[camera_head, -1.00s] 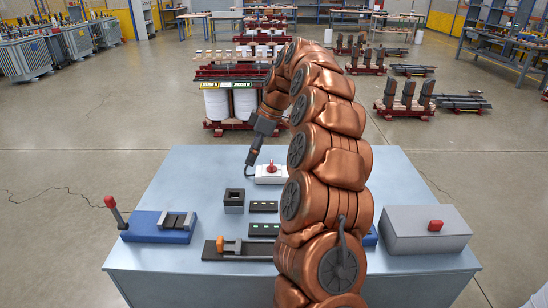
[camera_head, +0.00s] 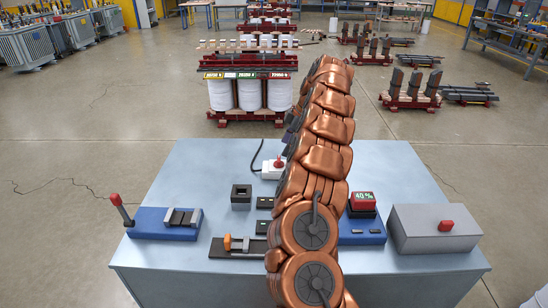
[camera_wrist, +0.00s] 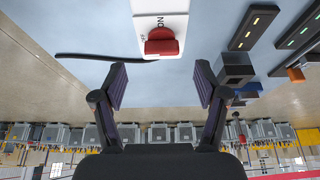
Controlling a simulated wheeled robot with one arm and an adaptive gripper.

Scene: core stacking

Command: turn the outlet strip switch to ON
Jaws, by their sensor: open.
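The outlet strip (camera_head: 268,174) is a small white box at the back of the blue table, with its right part hidden behind my arm. Its red switch (camera_head: 279,163) shows beside the arm. Part of the lettering is covered by the switch. My gripper (camera_wrist: 161,84) is open and empty, its fingers spread wide. The switch lies ahead, centred between the fingertips and apart from them. In the head view the gripper is mostly hidden by my arm.
A black cord (camera_wrist: 100,57) runs from the strip. A dark square block (camera_head: 241,196) stands left of my arm, near flat dark plates. A blue vise-like fixture (camera_head: 165,222) is at left. A red-topped display block (camera_head: 362,203) and grey box (camera_head: 434,228) are at right.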

